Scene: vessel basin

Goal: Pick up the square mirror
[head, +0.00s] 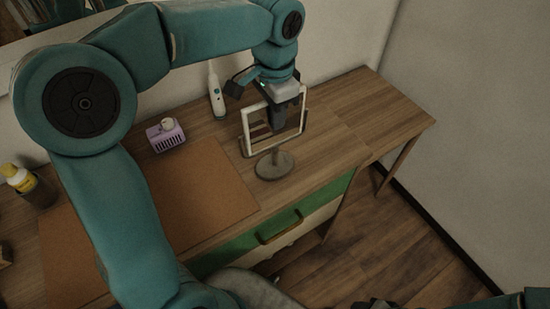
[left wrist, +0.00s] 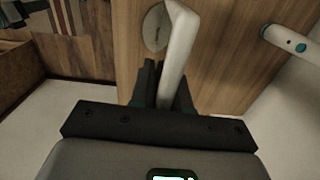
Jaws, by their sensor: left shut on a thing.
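The square mirror (head: 245,135) has a white frame and a round grey foot (head: 274,165) and is upright over the wooden desk in the head view. My left gripper (head: 279,117) comes down from above and is shut on the top of its frame. In the left wrist view the white frame (left wrist: 178,50) runs between the dark fingers (left wrist: 162,88) of my left gripper, with the round foot (left wrist: 155,28) beyond. I cannot tell whether the foot touches the desk. My right gripper cannot be made out.
A white electric toothbrush (head: 216,92) stands behind the mirror, left of it. A small purple basket (head: 166,136) and a yellow-capped bottle (head: 20,178) are farther left. A brown mat (head: 200,205) lies on the desk (head: 385,115), whose right end is clear.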

